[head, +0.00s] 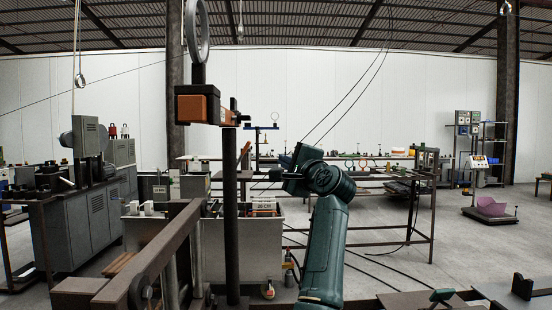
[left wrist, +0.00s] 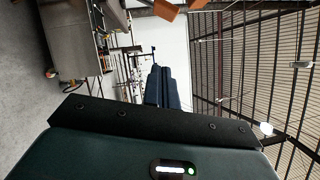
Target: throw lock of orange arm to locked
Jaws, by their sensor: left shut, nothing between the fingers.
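The orange arm (head: 198,106) sits high on a dark upright post (head: 232,200), left of the middle in the head view, with a grey ring above it. Orange parts also show at the top of the left wrist view (left wrist: 167,10). My left gripper (head: 277,173) is lower and to the right of the orange arm, apart from it. Its dark fingers (left wrist: 162,88) are shut and empty. My right gripper is not in view.
A brown metal frame (head: 150,262) stands at the front left. A grey bin (head: 262,240) stands behind the post. A long workbench (head: 385,176) with small items stands farther back. Grey machines (head: 80,235) stand at left. Open floor shows at right.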

